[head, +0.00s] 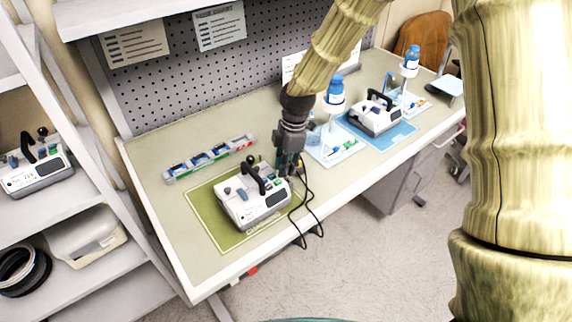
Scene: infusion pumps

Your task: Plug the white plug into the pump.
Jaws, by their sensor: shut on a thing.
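The white pump (241,210) with a black carry handle stands on a green mat (205,201) on the bench. My gripper (287,170) points down just behind and right of the pump, close to its right end. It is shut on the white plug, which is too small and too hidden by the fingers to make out. Black cable (312,205) loops down from beside the fingers over the bench's front edge. I cannot tell whether the plug touches the pump; its socket is not clearly visible.
A parts tray (210,158) lies behind the pump. To the right, a second pump (375,116) sits on a blue mat (398,135), near bottle stands with blue bottles (336,89). A shelf at left holds another pump (34,172). Bare bench lies left of the green mat.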

